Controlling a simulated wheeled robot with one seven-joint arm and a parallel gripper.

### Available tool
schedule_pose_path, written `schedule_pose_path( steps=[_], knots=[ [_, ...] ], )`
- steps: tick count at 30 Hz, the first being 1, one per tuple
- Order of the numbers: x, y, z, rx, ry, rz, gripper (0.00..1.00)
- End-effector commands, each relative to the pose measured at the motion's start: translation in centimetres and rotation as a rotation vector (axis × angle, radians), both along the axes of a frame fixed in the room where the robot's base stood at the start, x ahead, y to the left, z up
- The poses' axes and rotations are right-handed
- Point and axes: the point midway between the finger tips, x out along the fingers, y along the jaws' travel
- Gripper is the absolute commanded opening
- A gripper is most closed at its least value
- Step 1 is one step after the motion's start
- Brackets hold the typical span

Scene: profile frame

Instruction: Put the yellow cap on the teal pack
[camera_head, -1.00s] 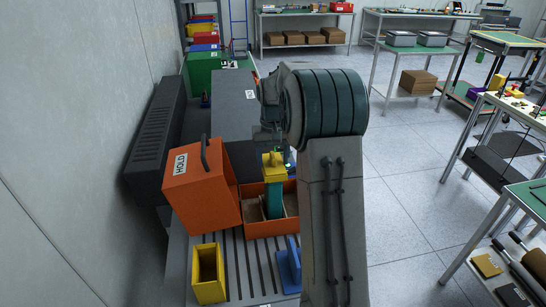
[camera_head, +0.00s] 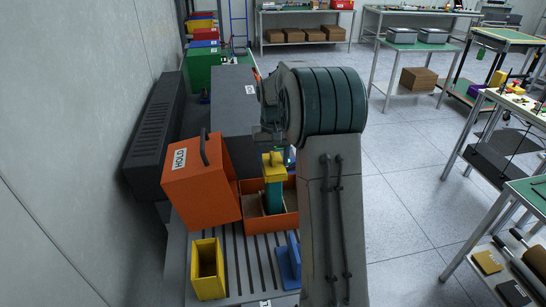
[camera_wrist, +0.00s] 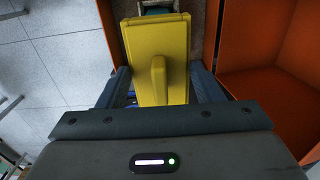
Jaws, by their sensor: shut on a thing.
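The yellow cap (camera_head: 273,160) is right above the upright teal pack (camera_head: 274,196) in the head view; whether it rests on the pack or hangs just over it I cannot tell. The pack stands in an open orange bin (camera_head: 284,222), its lower end hidden by the front wall. In the wrist view the cap (camera_wrist: 174,40), a flat block with a raised ridge, lies between the fingers of my gripper (camera_wrist: 159,72), which is shut on it. The cap covers nearly all of the pack there. My arm hides most of the gripper in the head view.
An orange HOLD box (camera_head: 200,187) stands close left of the bin. A hollow yellow box (camera_head: 208,268) and a blue bracket (camera_head: 289,262) stand on the slotted surface (camera_head: 243,270) in front. A dark grey box (camera_head: 235,105) lies behind, and a wall is at left.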

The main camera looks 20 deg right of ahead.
Motion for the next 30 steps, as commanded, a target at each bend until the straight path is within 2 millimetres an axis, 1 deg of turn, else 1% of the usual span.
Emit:
schedule_pose_path(
  steps=[7,8,9,10,19,22,26,30],
  knots=[
    [0.0,0.0,0.0,0.000,0.000,0.000,0.38],
    [0.0,0.0,0.0,0.000,0.000,0.000,0.65],
    [0.0,0.0,0.0,0.000,0.000,0.000,0.77],
    [0.0,0.0,0.0,0.000,0.000,0.000,0.85],
    [0.0,0.0,0.1,0.000,0.000,0.000,0.85],
    [0.1,0.0,0.8,0.000,-0.002,0.000,0.85],
    [0.1,0.0,2.8,-0.001,-0.005,0.000,0.85],
    [0.1,0.0,6.1,-0.001,-0.006,0.000,0.85]
  ],
)
